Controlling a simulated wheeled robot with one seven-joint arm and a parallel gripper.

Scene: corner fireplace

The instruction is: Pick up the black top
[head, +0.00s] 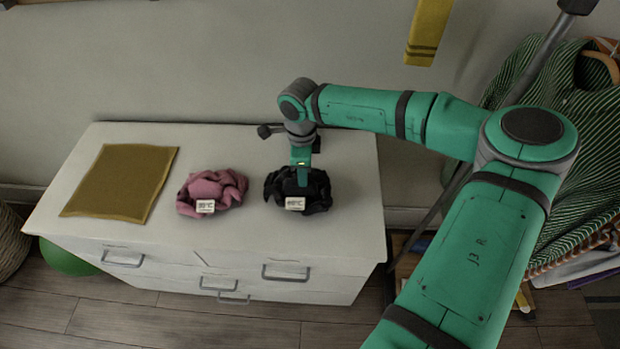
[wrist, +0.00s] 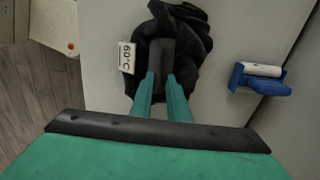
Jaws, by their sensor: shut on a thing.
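The black top (head: 318,190) is a crumpled dark bundle with a white label, on the right part of the white dresser top. It also shows in the wrist view (wrist: 196,48), where its label reads 60°C. My gripper (head: 301,182) points down into the bundle from above. In the wrist view its green fingers (wrist: 165,82) are close together at the cloth, shut on a fold of it. The bundle appears to rest on the dresser top; I cannot tell any gap beneath it. The fingertips are partly hidden by the cloth.
A pink crumpled garment (head: 212,190) with a label lies left of the black top on the dresser (head: 230,225). A flat mustard cloth (head: 122,182) lies farther left. A blue object (wrist: 262,79) is right of the bundle. Striped green clothing (head: 570,140) hangs at the right.

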